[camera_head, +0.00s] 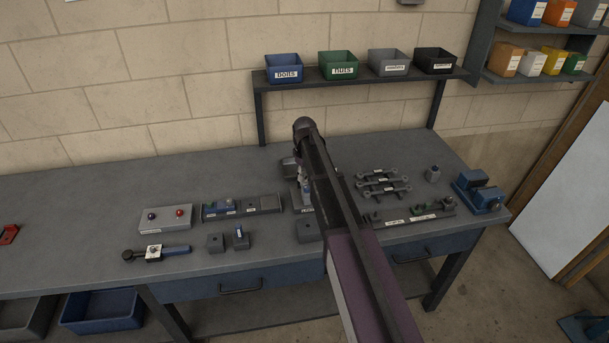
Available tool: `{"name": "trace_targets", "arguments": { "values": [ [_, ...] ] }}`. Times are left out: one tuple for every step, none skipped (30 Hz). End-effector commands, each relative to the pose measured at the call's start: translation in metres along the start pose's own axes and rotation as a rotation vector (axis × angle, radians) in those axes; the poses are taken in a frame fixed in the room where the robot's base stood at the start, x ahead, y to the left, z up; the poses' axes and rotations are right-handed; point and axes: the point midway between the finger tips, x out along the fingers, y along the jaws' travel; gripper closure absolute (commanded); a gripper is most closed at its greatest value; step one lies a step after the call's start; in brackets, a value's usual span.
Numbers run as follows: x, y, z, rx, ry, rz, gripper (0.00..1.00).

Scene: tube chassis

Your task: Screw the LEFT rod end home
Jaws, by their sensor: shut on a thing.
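My arm reaches over the bench, and its dark end (303,128) stands in front of the bench's middle. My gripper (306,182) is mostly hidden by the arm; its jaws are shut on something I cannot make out. A labelled fixture (304,210) stands just below it, partly covered by the arm. Dark link rods with eyed ends and white labels lie to the right, an upper one (377,175) and a lower one (384,188). I cannot tell which part is the left rod end, or whether any thread is engaged.
A tray with labels and a green part (433,211) lies front right, near a blue vise (480,193). A button box (166,218), a labelled rack (241,206), small grey blocks (215,242) and a tool (154,252) lie left. A bin shelf (352,76) overhangs the back.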

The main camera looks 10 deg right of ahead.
Motion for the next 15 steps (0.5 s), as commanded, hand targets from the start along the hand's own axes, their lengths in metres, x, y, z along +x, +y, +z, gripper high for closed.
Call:
{"name": "trace_targets", "arguments": {
  "values": [
    [0.0001, 0.0003, 0.0005, -0.033, -0.001, 0.001, 1.00],
    [0.0001, 0.0003, 0.0005, -0.056, -0.001, 0.001, 1.00],
    [0.0001, 0.0003, 0.0005, -0.087, -0.001, 0.001, 1.00],
    [0.0001, 0.0003, 0.0005, -0.099, -0.001, 0.001, 0.57],
    [0.0001, 0.0004, 0.0005, -0.096, -0.001, 0.001, 0.48],
    [0.0001, 0.0003, 0.0005, -0.094, -0.001, 0.001, 0.36],
    [0.0001, 0.0003, 0.0005, -0.094, -0.001, 0.001, 0.27],
    [0.0001, 0.0003, 0.0004, -0.094, -0.001, 0.000, 0.20],
    [0.0001, 0.0003, 0.0004, -0.093, -0.001, 0.000, 0.20],
    [0.0001, 0.0002, 0.0004, -0.093, -0.001, 0.000, 0.20],
    [0.0001, 0.0002, 0.0003, -0.093, -0.001, 0.000, 0.20],
    [0.0001, 0.0002, 0.0003, -0.093, -0.001, 0.000, 0.20],
    [0.0001, 0.0002, 0.0002, -0.093, -0.001, 0.000, 0.20],
    [0.0001, 0.0001, 0.0002, -0.093, 0.000, 0.000, 0.20],
    [0.0001, 0.0001, 0.0002, -0.093, 0.000, 0.000, 0.20]
  ]
}}
